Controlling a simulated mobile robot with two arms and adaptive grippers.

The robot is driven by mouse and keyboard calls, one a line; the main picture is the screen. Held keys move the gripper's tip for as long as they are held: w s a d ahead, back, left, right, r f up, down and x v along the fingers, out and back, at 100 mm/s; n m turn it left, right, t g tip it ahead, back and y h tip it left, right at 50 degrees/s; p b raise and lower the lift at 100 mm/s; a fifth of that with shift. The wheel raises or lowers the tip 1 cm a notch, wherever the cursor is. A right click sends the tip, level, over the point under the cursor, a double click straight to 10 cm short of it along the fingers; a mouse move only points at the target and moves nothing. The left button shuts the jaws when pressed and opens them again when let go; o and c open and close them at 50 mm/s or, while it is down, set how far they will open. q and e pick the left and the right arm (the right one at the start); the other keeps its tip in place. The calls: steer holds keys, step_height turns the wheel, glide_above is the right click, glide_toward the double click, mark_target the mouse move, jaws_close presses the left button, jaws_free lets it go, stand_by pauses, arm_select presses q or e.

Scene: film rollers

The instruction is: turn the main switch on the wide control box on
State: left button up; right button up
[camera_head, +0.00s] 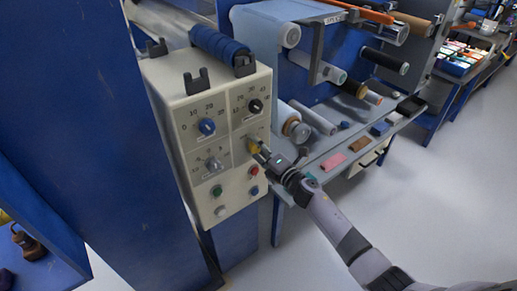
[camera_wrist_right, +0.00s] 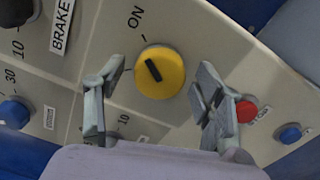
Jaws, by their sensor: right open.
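The wide control box (camera_head: 237,193) is cream with several knobs and buttons. Its main switch (camera_wrist_right: 159,72) is a yellow disc with a short black bar, under an ON label in the right wrist view. The bar tilts to the upper left in that view, pointing between the ON mark and another tick on the left. In the head view the yellow switch (camera_head: 252,146) is partly covered by my gripper. My right gripper (camera_wrist_right: 157,80) is open and empty, its fingers on either side of the switch. I cannot tell whether they touch the panel. My left gripper is out of view.
A blue knob (camera_head: 207,126), a black knob (camera_head: 255,106) and a grey knob (camera_head: 213,164) sit near the switch. A red button (camera_wrist_right: 246,111) and a blue button (camera_wrist_right: 290,134) are beside my right finger. Rollers (camera_head: 315,117) stand behind the box. Floor on the right is clear.

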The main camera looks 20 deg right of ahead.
steer(key=v, duration=1.2)
steer(key=s+d+f+m+g+h, duration=0.2)
steer(key=s+f+m, duration=0.35)
steer(key=f, duration=0.65)
steer(key=s+d+f+m+g+h, duration=0.15)
steer(key=s+f+m+g, duration=0.35)
steer(key=f, duration=0.6)
steer(key=s+d+f+m+h, duration=0.15)
steer(key=s+f+m, duration=0.35)
steer(key=f, duration=0.7)
steer(key=s+a+f+m+g, duration=0.1)
steer(key=s+f, duration=0.4)
steer(key=s, duration=0.6)
steer(key=s+a+f+m+g, duration=0.2)
steer(key=s+f+g, duration=0.3)
steer(key=s, duration=0.6)
steer(key=s+a+f+m+g+h, duration=0.1)
steer(key=s+a+f+m+g, duration=0.1)
steer(key=s, duration=1)
step_height(320, 180, down, 3)
steer(key=shift+a+f+m+g, duration=0.15)
steer(key=shift+m+g, duration=0.35)
steer(key=shift+m, duration=0.55)
